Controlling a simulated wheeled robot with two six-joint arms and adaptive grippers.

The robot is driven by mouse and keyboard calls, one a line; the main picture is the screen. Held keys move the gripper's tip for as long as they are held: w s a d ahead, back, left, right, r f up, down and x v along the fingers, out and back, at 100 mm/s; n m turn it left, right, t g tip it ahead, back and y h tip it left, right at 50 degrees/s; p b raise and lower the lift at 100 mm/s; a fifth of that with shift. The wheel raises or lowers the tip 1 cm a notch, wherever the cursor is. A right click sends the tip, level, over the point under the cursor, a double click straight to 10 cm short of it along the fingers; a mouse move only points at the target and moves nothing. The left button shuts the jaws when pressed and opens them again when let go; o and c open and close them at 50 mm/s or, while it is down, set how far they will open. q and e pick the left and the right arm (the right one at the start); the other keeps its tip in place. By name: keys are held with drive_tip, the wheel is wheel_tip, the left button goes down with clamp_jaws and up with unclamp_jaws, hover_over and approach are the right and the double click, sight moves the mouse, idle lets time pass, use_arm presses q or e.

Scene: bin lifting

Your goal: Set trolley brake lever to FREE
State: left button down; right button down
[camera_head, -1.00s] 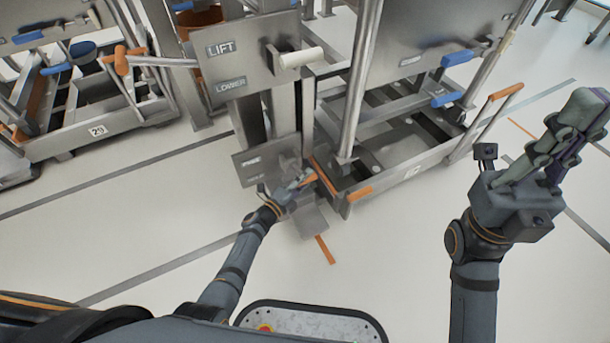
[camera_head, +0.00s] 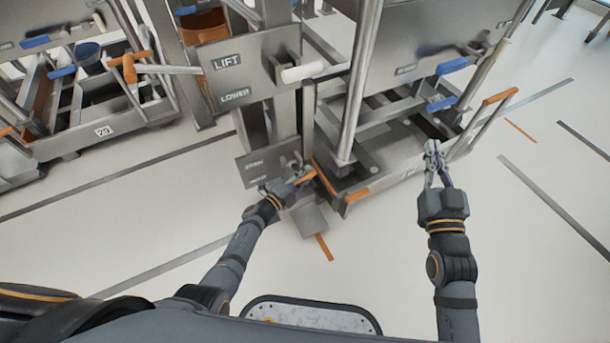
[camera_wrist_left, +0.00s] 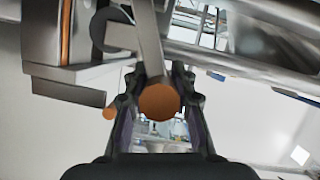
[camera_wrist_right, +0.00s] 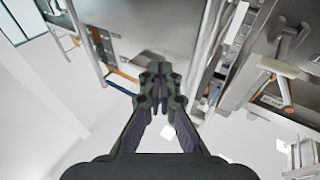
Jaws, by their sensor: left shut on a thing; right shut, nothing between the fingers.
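A metal lever with an orange grip (camera_head: 303,177) sits in front of a small labelled plate (camera_head: 268,163) low on the metal post. My left gripper (camera_head: 293,187) is at this lever and shut on it. In the left wrist view the round orange end (camera_wrist_left: 159,102) lies between the fingers. The plate's two labels are too small to read surely. My right gripper (camera_head: 434,158) is shut and empty, in front of the trolley's right side. Its closed fingers show in the right wrist view (camera_wrist_right: 160,80). The trolley (camera_head: 385,180) has a grey metal frame.
An upper panel (camera_head: 245,65) reads LIFT and LOWER and carries a white-handled lever (camera_head: 302,72). An orange handle (camera_head: 500,95) and blue grips (camera_head: 452,66) are on the right. Trolley 29 (camera_head: 100,125) stands at the left.

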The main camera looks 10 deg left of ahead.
use_arm(q)
drive_tip(key=shift+w+r+p, duration=0.15)
drive_tip(key=shift+r+p, duration=0.15)
drive_tip(key=shift+r, duration=0.1)
use_arm(e)
wheel_tip(320, 180, down, 7)
drive_tip(key=g, duration=0.3)
drive_tip(key=shift+s+f, duration=0.15)
drive_tip(key=shift+s, duration=0.2)
use_arm(q)
drive_tip(key=c, duration=1.1)
unclamp_jaws()
drive_tip(key=v, duration=1.2)
